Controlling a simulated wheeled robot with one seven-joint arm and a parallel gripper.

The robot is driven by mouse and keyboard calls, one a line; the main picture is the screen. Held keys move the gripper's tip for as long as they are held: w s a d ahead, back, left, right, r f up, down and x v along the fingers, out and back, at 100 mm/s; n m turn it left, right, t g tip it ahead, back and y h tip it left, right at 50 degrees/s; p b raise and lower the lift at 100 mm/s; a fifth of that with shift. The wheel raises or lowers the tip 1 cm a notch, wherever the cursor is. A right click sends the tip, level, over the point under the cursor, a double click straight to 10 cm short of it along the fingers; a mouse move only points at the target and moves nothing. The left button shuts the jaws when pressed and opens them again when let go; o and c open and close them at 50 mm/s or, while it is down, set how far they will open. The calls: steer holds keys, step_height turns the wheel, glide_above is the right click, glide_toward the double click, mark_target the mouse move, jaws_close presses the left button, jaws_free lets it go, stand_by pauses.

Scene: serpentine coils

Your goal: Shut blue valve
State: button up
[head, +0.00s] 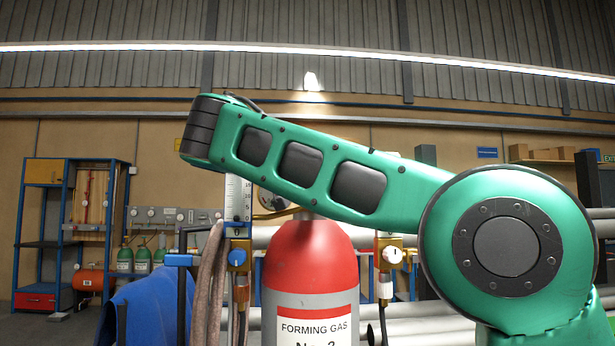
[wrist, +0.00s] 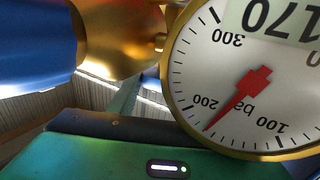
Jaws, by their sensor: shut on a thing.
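A blue knob (head: 237,257) with a white mark sits on a brass fitting under a clear scale tube in the head view, left of a red-topped gas cylinder (head: 310,262). In the wrist view a large blurred blue part (wrist: 35,40) joins a brass body (wrist: 120,35), very close. I cannot tell if it is the same knob. Beside it is a round white gauge (wrist: 225,60) with a red needle close to the 200 mark. My green arm crosses in front of the cylinder's top in the head view. My gripper's fingers show in neither view.
A second fitting with a white-faced knob (head: 392,254) stands right of the cylinder. Grey pipes (head: 430,310) run behind. A blue rack (head: 68,230) stands at the far left.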

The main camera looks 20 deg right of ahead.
steer(key=shift+r, duration=0.1)
steer(key=o, duration=1.1)
steer(key=shift+c, duration=0.2)
steer(key=shift+a, duration=0.1)
steer(key=shift+v, duration=5.15)
